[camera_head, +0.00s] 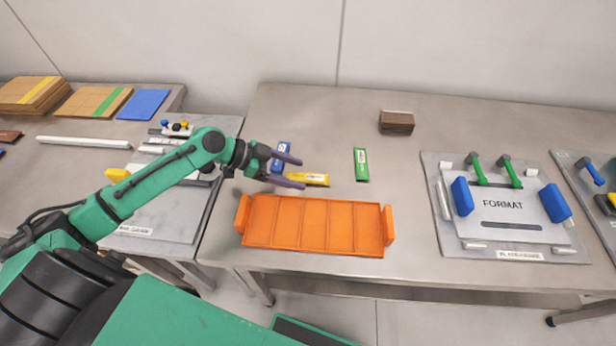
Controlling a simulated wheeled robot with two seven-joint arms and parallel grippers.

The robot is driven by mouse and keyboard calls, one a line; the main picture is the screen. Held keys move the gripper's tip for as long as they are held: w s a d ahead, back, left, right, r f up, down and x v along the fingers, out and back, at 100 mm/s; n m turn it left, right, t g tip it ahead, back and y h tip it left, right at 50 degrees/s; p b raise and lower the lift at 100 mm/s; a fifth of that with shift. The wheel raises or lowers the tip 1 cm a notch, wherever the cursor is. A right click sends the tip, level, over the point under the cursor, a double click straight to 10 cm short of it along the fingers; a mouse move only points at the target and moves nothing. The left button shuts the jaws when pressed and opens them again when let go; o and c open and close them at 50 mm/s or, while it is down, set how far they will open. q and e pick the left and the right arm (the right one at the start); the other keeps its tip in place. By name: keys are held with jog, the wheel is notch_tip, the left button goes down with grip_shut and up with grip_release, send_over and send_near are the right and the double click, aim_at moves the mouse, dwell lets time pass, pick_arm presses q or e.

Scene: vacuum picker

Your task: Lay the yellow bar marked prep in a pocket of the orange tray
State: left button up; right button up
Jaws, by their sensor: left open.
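The yellow bar (309,179) lies flat on the steel table, just behind the orange tray; its marking is too small to read. The orange tray (314,251) has a row of several pockets that look empty, and a raised handle at each end. My left gripper (301,174) reaches in from the left with its two dark fingers spread apart. The fingertips are at the left end of the yellow bar, with nothing held between them; I cannot tell whether they touch it. My right gripper is not in view.
A blue bar (281,156) lies behind the left gripper's fingers, and a green bar (361,164) lies to the right. A brown block (396,122) sits farther back. A plate marked FORMAT (503,205) with blue and green clamps stands right. Table between tray and plate is clear.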

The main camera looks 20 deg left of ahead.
pick_arm(q)
jog(key=shift+x, duration=0.85)
grip_shut()
jog(key=shift+r, duration=0.1)
